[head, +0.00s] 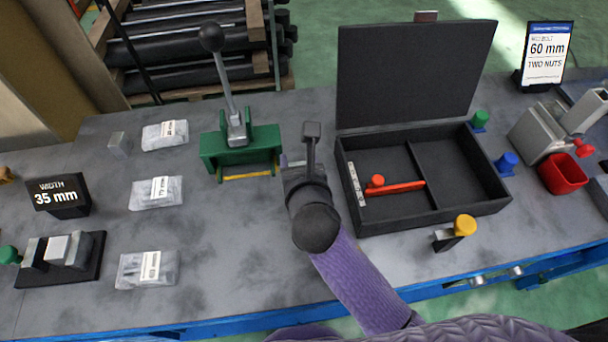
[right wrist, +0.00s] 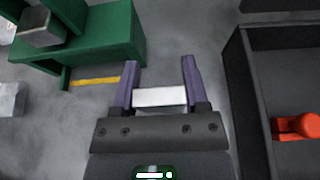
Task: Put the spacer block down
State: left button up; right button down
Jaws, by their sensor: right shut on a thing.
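My right gripper (head: 291,163) is over the grey bench, between the green lever press (head: 240,147) and the open black case (head: 345,185). In the right wrist view its two purple fingers (right wrist: 160,85) are shut on a pale grey spacer block (right wrist: 160,97), which spans the gap between them. In the head view the block is mostly hidden by the gripper. I cannot tell whether its underside touches the bench. My left gripper is not in view.
A sign reading 35 mm (head: 60,197) stands at the left, behind a black holder (head: 92,262) with metal blocks. Several clear bags (head: 155,193) lie nearby. The case holds a red tool (head: 400,187). Bare bench lies left of my arm.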

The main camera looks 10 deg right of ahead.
notch_tip(320, 180, down, 4)
jog(key=shift+r+b, duration=0.15)
jog(key=shift+b, duration=0.55)
jog(key=shift+r, duration=0.15)
jog(key=shift+c, duration=0.5)
grip_release()
